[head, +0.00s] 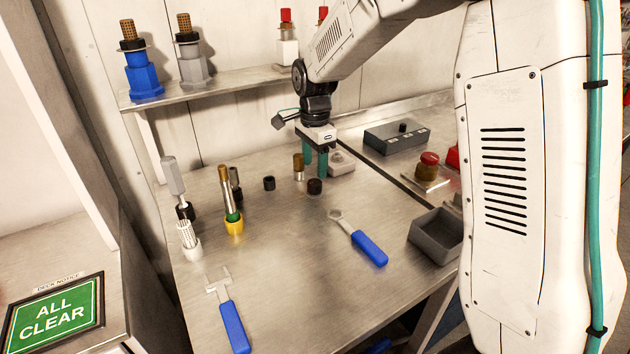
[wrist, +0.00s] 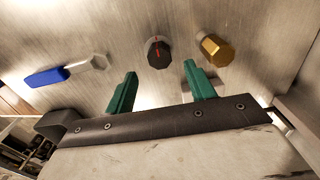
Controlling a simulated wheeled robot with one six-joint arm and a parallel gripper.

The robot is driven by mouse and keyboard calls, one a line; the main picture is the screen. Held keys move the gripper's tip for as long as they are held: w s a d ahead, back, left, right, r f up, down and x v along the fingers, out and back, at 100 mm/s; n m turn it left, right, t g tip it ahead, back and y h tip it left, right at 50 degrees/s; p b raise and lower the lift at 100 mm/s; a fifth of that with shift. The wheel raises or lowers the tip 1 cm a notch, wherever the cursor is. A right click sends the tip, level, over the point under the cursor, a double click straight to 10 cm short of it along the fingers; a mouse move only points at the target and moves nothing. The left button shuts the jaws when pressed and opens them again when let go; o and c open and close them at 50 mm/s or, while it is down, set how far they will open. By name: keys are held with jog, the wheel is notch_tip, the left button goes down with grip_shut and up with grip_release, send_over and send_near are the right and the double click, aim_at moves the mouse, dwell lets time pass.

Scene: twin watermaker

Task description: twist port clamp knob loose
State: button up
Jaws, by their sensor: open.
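A short round black knob (head: 315,186) stands on the steel bench; in the wrist view its top (wrist: 158,52) carries a red line. I take it for the clamp knob, but no label shows. My gripper (head: 315,168) points down over the bench near this knob, with its teal fingers apart and nothing between them. In the wrist view the knob sits just beyond the gap between the fingertips (wrist: 159,72), roughly centred. I see no contact. A brass-topped post (head: 298,166) stands close by on the left; its hexagonal brass top (wrist: 216,48) shows right of the knob in the wrist view.
A blue-handled ring wrench (head: 369,248) and a blue-handled open-ended tool (head: 233,325) lie on the bench. A smaller black cap (head: 269,183), a yellow-based post (head: 234,225) and a grey bin (head: 436,236) stand around.

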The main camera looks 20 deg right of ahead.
aim_at(315, 182)
notch_tip(315, 182, down, 6)
dwell(0.4)
jog(key=c, duration=1)
